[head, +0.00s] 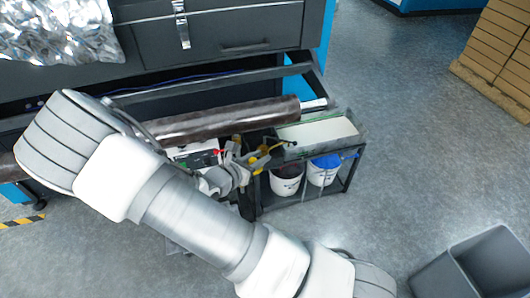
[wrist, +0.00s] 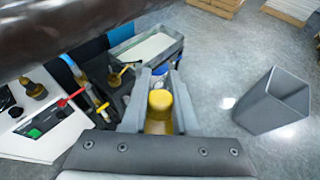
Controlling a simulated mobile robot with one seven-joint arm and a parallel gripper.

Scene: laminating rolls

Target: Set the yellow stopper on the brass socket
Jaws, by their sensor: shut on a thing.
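The yellow stopper (wrist: 160,102) is between the two fingers of my gripper (wrist: 159,88) in the wrist view. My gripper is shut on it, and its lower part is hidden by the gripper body. A brass fitting (wrist: 35,89) stands on the white box to the left of my gripper. A second brass-coloured piece (wrist: 113,79) is closer, beside a yellow lever. I cannot tell for sure which is the brass socket. Both are apart from the stopper. In the head view my gripper (head: 240,170) is small and partly hidden by my arm, beside the cart.
A dark roll (head: 230,120) lies above the white box. The cart holds a pale tray (head: 345,146) on top and white buckets (head: 323,172) below. Red (wrist: 70,97) and yellow handles stick up near the white box. A grey bin (head: 485,265) stands on open floor at right.

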